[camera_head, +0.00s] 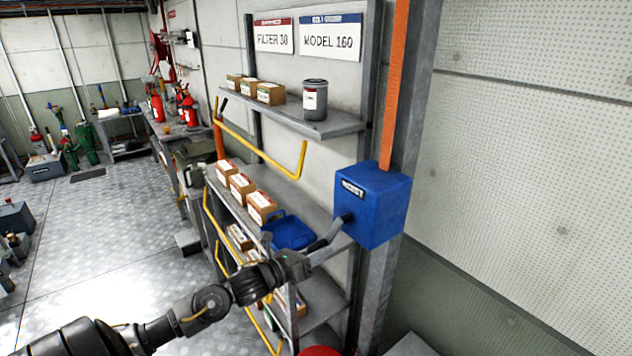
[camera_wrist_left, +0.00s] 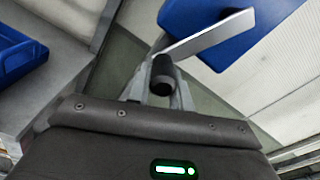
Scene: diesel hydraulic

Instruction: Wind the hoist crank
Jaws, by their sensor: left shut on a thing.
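The blue hoist box (camera_head: 372,205) is fixed to a grey post in the head view and carries a small dark label. Its grey crank arm (camera_head: 330,238) reaches down and left from the box. In the left wrist view the crank arm (camera_wrist_left: 208,37) is a flat pale bar ending at a dark round handle (camera_wrist_left: 163,74). My left gripper (camera_head: 306,258) is shut on the crank handle, with its fingers around it in the left wrist view (camera_wrist_left: 162,92). In the head view the gripper hides most of the handle. My right gripper is in neither view.
A shelf rack with brown boxes (camera_head: 262,207), a blue container (camera_head: 290,232) and yellow rails (camera_head: 262,148) stands left of the hoist box. A grey can (camera_head: 314,100) is on the upper shelf. The floor (camera_head: 110,230) on the left is largely clear.

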